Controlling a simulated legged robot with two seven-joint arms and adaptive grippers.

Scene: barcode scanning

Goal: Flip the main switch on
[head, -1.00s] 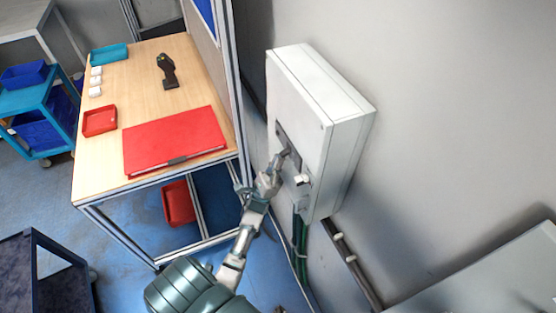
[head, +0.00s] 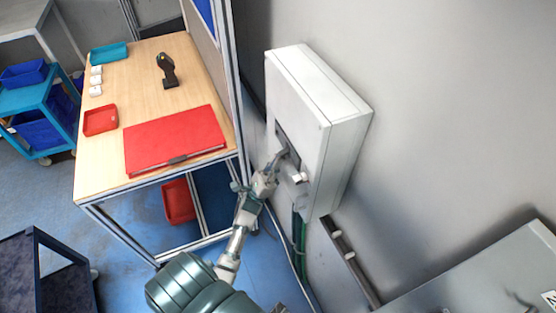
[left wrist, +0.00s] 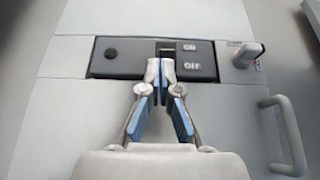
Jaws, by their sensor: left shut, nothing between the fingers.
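The main switch panel is a dark strip (left wrist: 118,58) with ON and OFF labels (left wrist: 192,57) in the left wrist view. It is set in a pale grey wall box (head: 296,88). My left gripper (head: 277,157) is at the panel in the head view. In the left wrist view its closed fingertips (left wrist: 160,68) meet at the slot beside the labels, with nothing between them. They hide most of the slot, so I cannot tell the switch's position or whether they touch it. My right gripper is not in view.
A silver knob (left wrist: 248,54) and a curved handle (left wrist: 290,135) stick out right of the panel. A wooden table (head: 150,75) stands left of the box, with a red binder (head: 175,140) and a black scanner (head: 168,70). A grey surface (head: 490,275) is at lower right.

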